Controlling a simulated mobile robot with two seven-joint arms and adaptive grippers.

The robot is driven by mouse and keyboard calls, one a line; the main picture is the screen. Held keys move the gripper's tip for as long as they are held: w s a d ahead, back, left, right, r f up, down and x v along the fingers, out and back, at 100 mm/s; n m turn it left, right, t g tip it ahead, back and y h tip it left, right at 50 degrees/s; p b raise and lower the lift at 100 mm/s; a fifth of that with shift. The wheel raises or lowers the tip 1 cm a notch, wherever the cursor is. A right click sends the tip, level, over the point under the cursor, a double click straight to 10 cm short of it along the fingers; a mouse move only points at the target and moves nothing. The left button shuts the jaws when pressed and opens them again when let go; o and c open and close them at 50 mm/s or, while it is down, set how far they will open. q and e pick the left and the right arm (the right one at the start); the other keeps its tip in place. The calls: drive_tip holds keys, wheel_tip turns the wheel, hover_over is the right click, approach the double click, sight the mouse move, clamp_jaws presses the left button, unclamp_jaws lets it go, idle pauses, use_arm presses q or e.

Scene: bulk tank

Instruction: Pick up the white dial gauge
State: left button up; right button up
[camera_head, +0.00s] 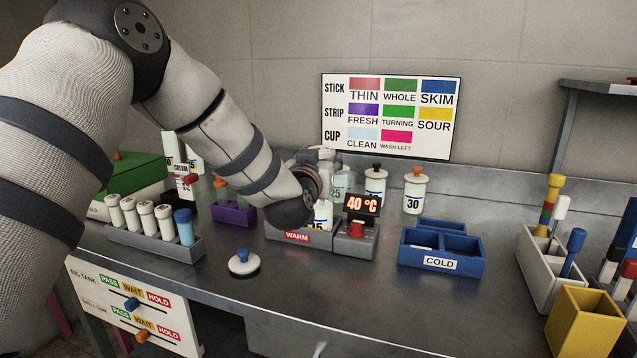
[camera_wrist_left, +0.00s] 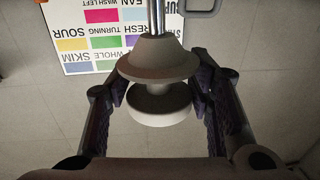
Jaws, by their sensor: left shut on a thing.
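My left gripper (camera_wrist_left: 160,84) is shut on a pale, whitish piece (camera_wrist_left: 158,107) with a flared collar, a round end and a thin metal stem, which I take as the white dial gauge. Its dial face does not show. In the wrist view the fingers stand on both sides of its narrow part, and the stem runs off the top edge. In the head view my left gripper (camera_head: 318,160) is mostly hidden behind my own wrist, above the back of the warm bath (camera_head: 297,238); the held piece cannot be made out clearly there. My right gripper is not in view.
Numbered bottles stand close by, including a 30 bottle (camera_head: 413,193). A 40 °C display (camera_head: 362,205) is in front. The blue cold box (camera_head: 440,262) is right, a tube rack (camera_head: 155,240) left, a blue-knobbed lid (camera_head: 243,263) in front.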

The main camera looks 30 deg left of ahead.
use_arm(q)
drive_tip(key=shift+t, duration=0.6)
drive_tip(key=r, duration=0.4)
drive_tip(key=s+r+p, duration=0.1)
drive_tip(key=r, duration=0.3)
drive_tip(key=s+r+p, duration=0.1)
drive_tip(key=r, duration=0.2)
drive_tip(key=shift+s+r, duration=0.25)
drive_tip(key=shift+r, duration=0.15)
drive_tip(key=shift+f, duration=0.3)
drive_tip(key=shift+w, duration=0.2)
drive_tip(key=shift+r+b, duration=0.3)
drive_tip(key=shift+r, duration=0.4)
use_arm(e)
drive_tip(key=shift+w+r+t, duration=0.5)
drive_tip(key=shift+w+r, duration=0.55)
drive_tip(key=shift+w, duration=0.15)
